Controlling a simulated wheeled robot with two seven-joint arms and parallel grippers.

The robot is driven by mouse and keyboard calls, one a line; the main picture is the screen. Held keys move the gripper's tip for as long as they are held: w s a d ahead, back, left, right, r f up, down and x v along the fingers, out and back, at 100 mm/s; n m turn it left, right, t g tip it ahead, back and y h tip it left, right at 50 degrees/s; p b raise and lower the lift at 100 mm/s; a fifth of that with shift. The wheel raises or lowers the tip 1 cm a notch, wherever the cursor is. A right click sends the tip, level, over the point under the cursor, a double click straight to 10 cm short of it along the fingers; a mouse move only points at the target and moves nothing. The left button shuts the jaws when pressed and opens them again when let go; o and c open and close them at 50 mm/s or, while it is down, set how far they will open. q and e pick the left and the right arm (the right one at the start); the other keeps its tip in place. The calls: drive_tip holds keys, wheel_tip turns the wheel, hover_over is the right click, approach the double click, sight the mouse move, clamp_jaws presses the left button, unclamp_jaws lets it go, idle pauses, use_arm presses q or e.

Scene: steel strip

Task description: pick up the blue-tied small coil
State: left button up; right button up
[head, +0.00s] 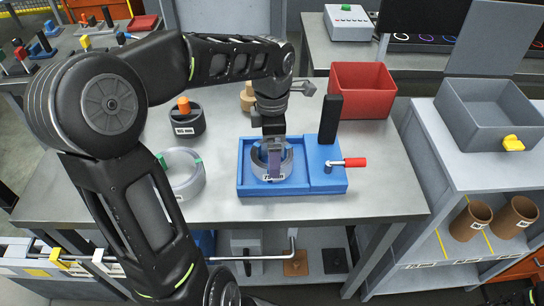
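A small grey coil (258,159) with a partly readable white label sits in the blue fixture (255,188) on the steel table. A bluish-purple strip shows on its front, but I cannot tell whether this is a tie. My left gripper (272,147) points straight down over this coil, with its tips at or inside the ring. Its fingers are seen edge-on, so their opening and any contact are unclear. A larger pale coil (186,183) with green ties lies on the table to the left, partly behind my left arm. My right gripper is not in view.
The fixture has a black upright block (330,118) and a red-handled lever (353,162) at its right. A red bin (361,91) stands behind. A dark pot (187,123) with an orange top stands behind left. The table's right front is clear.

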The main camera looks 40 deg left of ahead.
use_arm(q)
wheel_tip(320, 180, down, 2)
drive_tip(key=shift+f, duration=0.2)
drive_tip(key=shift+c, duration=0.3)
drive_tip(key=c, duration=1.8)
drive_tip(key=shift+r, duration=0.15)
drive_tip(key=shift+c, duration=0.6)
drive_tip(key=shift+w, duration=0.1)
wheel_tip(320, 180, up, 10)
drive_tip(key=shift+b, duration=0.3)
